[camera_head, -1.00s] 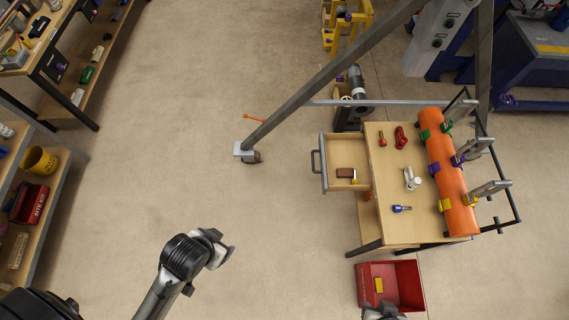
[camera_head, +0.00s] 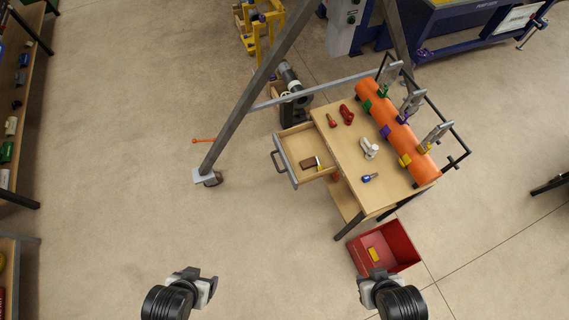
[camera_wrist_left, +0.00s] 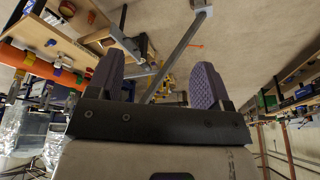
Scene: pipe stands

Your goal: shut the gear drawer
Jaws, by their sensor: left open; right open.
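The gear drawer (camera_head: 300,155) is pulled open from the left side of the wooden table (camera_head: 352,150). Its dark handle (camera_head: 277,161) faces left. A brown block and a small yellow-and-grey item lie inside it. My left gripper (camera_head: 212,283) is open and empty over the floor, below and left of the drawer, well apart from it. Its two purple fingers (camera_wrist_left: 155,85) are spread in the left wrist view, with nothing between them. My right gripper (camera_head: 370,272) is at the near edge of the red bin, apart from the drawer; its fingers are small in view.
A red bin (camera_head: 401,246) with a yellow item stands on the floor below the table. An orange pipe (camera_head: 396,130) lies in clamps on the tabletop. A grey gantry leg (camera_head: 240,108) stands left of the drawer.

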